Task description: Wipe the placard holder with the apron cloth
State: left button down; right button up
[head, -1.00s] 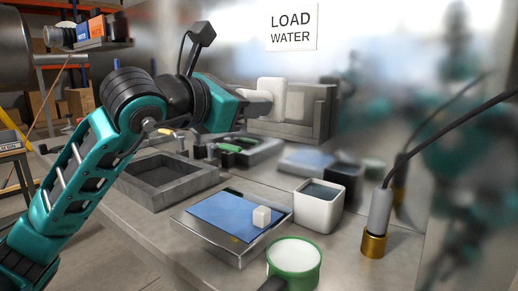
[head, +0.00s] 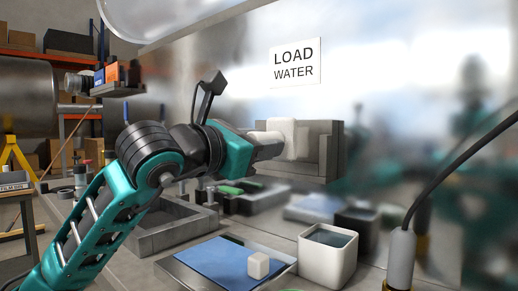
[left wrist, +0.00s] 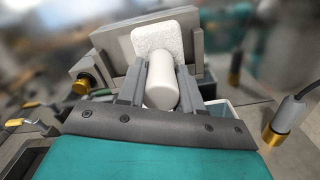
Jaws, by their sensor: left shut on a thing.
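The apron cloth (head: 302,138) is a white, rounded bundle in my left gripper (head: 270,145). The left wrist view shows its white roll (left wrist: 162,82) between the two grey fingers, with a textured white pad (left wrist: 158,42) beyond. The placard holder (head: 327,150) is a grey, open, blocky bracket at the shiny tank wall, below the LOAD WATER placard (head: 296,63). In the left wrist view the holder's grey plate (left wrist: 118,52) stands behind the pad. The cloth overlaps the holder's front and seems to lie against it; firm contact cannot be judged. My right gripper is out of view.
A grey tray (head: 172,232), a blue-topped flat panel (head: 215,262) with a white block (head: 258,265), and a white square cup (head: 327,258) stand on the bench below. The polished wall mirrors the scene blurrily.

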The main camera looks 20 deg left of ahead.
pick_arm(q)
jog(key=x, duration=0.3)
jog(key=shift+w+d, duration=0.1)
jog(key=a, duration=0.1)
jog(key=w+a, duration=0.1)
jog(key=a, duration=0.1)
jog(key=w+a, duration=0.1)
jog(key=a, duration=0.1)
jog(key=shift+w, duration=0.1)
jog(key=shift+w+d, duration=0.25)
jog(key=shift+w, duration=0.45)
jog(key=shift+w, duration=0.2)
jog(key=shift+d, duration=0.1)
jog(key=shift+s+d, duration=0.35)
jog(key=shift+d, duration=0.45)
jog(key=shift+s+d, duration=0.3)
jog(key=shift+d, duration=0.55)
